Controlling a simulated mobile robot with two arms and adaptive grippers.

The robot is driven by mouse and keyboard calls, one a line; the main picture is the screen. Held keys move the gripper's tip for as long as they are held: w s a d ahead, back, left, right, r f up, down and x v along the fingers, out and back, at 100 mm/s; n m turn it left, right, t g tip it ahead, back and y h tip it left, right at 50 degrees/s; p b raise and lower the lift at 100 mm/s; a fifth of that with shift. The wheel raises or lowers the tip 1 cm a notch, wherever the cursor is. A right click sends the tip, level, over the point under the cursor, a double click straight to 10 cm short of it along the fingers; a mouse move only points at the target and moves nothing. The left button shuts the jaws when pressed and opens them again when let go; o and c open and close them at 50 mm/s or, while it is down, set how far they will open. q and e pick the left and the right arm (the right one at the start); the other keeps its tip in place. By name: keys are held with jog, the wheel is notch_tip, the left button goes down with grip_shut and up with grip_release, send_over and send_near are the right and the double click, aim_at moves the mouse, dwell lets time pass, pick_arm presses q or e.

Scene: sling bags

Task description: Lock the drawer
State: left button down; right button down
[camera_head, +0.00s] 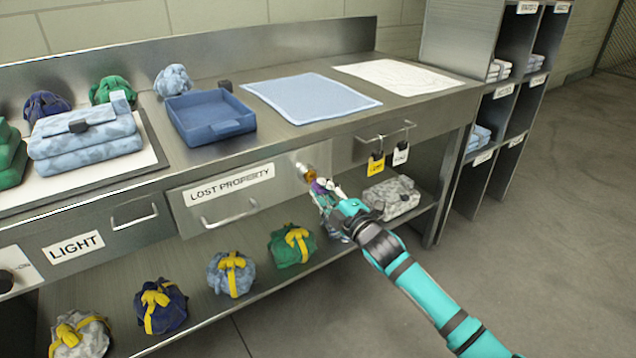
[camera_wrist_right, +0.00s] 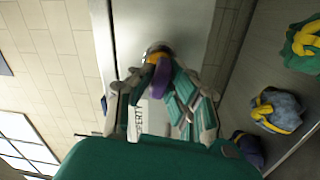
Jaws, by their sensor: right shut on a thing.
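The lost property drawer (camera_head: 228,196) is in the front of the steel bench and looks closed, with a white label and a bar handle. Its round lock (camera_head: 308,172) is at the right end of the front; in the wrist view the lock (camera_wrist_right: 157,54) shows a metal rim and a brass-yellow centre. My right gripper (camera_head: 322,191) is right in front of the lock, shut on a purple key (camera_wrist_right: 161,76). The key's head is between the fingers and its front end is at the lock. How deep it sits is hidden. My left gripper is not in view.
A second drawer to the right has a handle (camera_head: 384,141) with yellow and white tags (camera_head: 400,154) hanging. Several tied bags (camera_head: 231,273) stand on the lower shelf. A blue tray (camera_head: 212,118) and mats lie on the bench. Floor at right is clear.

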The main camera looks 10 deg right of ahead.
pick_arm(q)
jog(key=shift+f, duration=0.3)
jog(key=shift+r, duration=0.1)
pick_arm(e)
jog(key=shift+n, duration=1.3)
jog(key=c, duration=1.3)
grip_release()
jog(key=shift+c, duration=0.2)
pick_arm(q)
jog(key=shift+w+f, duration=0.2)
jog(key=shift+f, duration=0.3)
pick_arm(e)
jog(key=shift+o, duration=0.6)
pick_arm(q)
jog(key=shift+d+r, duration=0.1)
pick_arm(e)
jog(key=shift+o, duration=0.2)
